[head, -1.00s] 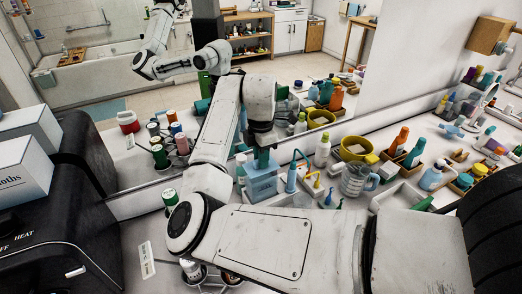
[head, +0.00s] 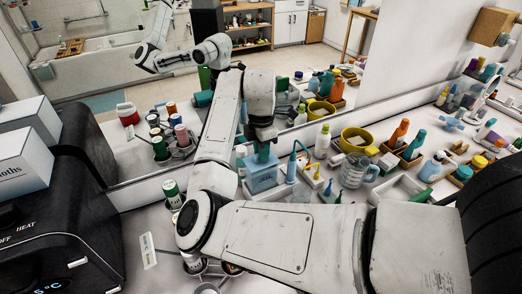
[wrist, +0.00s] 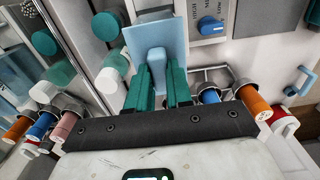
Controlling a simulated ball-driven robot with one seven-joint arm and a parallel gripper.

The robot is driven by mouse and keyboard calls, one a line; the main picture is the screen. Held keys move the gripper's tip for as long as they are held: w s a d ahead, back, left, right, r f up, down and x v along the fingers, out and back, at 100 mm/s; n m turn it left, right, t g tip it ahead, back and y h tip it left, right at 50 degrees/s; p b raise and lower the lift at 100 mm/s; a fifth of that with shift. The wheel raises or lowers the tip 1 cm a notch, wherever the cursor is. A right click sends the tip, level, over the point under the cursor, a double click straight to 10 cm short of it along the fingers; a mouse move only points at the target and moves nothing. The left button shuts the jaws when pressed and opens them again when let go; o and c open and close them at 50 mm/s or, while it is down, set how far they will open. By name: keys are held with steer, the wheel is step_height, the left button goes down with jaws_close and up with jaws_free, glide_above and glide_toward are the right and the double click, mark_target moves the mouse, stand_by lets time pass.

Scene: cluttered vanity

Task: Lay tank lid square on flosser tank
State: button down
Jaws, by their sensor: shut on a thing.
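My gripper (wrist: 158,88) has green fingers shut on the upright tab of the tank lid (wrist: 140,38), a light blue flat plate. In the wrist view the plate looks turned a little against the white panel beside it. In the head view my gripper (head: 263,153) points down over the flosser tank (head: 263,181), a light blue box at the mirror's foot. The lid is at or just above the tank's top; I cannot tell whether they touch or line up. The tank's rim is hidden by the lid and fingers.
A teal-topped bottle (head: 240,155) stands close left of the tank. A blue faucet-like piece (head: 292,165) and a white bottle (head: 322,142) stand right of it. A yellow basket (head: 358,141) and clear jug (head: 356,171) lie farther right. The mirror rises behind.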

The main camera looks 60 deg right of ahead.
steer(key=shift+f, duration=0.7)
stand_by(1.2)
steer(key=c, duration=0.9)
jaws_free()
steer(key=shift+c, duration=0.2)
step_height(320, 180, up, 10)
steer(key=shift+w+f, duration=0.1)
steer(key=shift+f, duration=0.05)
steer(key=shift+r, duration=0.55)
